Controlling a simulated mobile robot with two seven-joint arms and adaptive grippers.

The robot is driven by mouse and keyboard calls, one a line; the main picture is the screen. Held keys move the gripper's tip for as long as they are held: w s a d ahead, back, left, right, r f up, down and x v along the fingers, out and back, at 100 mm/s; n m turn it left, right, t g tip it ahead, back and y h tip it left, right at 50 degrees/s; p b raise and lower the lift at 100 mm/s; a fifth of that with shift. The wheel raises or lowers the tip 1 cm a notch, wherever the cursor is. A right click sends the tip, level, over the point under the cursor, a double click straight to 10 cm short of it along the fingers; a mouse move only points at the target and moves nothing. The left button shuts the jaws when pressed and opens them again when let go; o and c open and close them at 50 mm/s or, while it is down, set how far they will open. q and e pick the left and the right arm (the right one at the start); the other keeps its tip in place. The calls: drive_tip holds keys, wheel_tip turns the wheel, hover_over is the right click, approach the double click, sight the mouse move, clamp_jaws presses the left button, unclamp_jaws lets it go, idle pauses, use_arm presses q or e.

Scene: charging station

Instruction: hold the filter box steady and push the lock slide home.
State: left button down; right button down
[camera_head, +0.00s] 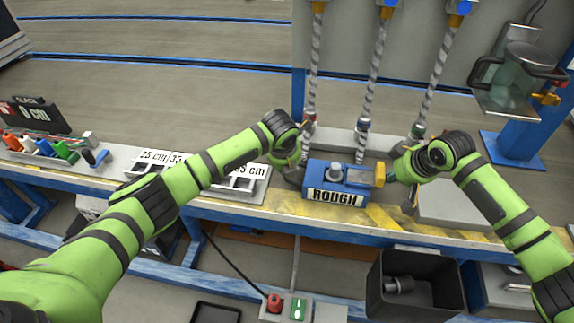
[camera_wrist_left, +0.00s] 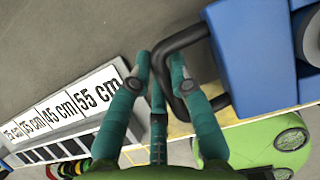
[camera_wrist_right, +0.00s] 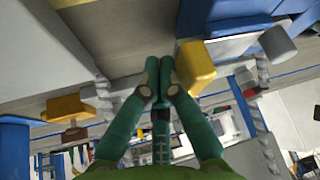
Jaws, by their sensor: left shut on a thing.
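The blue filter box (camera_head: 318,174), labelled ROUGH, sits on the bench with a dark loop handle on its left side. It also shows in the left wrist view (camera_wrist_left: 250,50). My left gripper (camera_head: 297,168) is shut on that handle (camera_wrist_left: 180,42), which passes between its fingers (camera_wrist_left: 160,72). The yellow lock slide (camera_head: 380,174) sticks out at the box's right end and shows in the right wrist view (camera_wrist_right: 195,66). My right gripper (camera_head: 391,178) is shut and empty, its fingertips (camera_wrist_right: 159,68) close beside the slide; whether they touch it I cannot tell.
Several spiral columns (camera_head: 372,70) rise behind the box. A plate with length labels (camera_head: 240,184) lies to the left. A grey block (camera_head: 455,207) sits on the right. A black bin (camera_head: 415,300) stands below the bench edge, and a glass jug (camera_head: 520,75) hangs at the upper right.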

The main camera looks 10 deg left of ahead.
drive_tip(key=shift+a, duration=0.9)
use_arm(q)
drive_tip(key=shift+a, duration=0.1)
use_arm(e)
drive_tip(key=shift+d, duration=0.25)
drive_tip(key=shift+d, duration=0.85)
wheel_tip(320, 180, up, 8)
idle(0.6)
use_arm(q)
drive_tip(key=c, duration=1.1)
unclamp_jaws()
drive_tip(key=shift+o, duration=0.2)
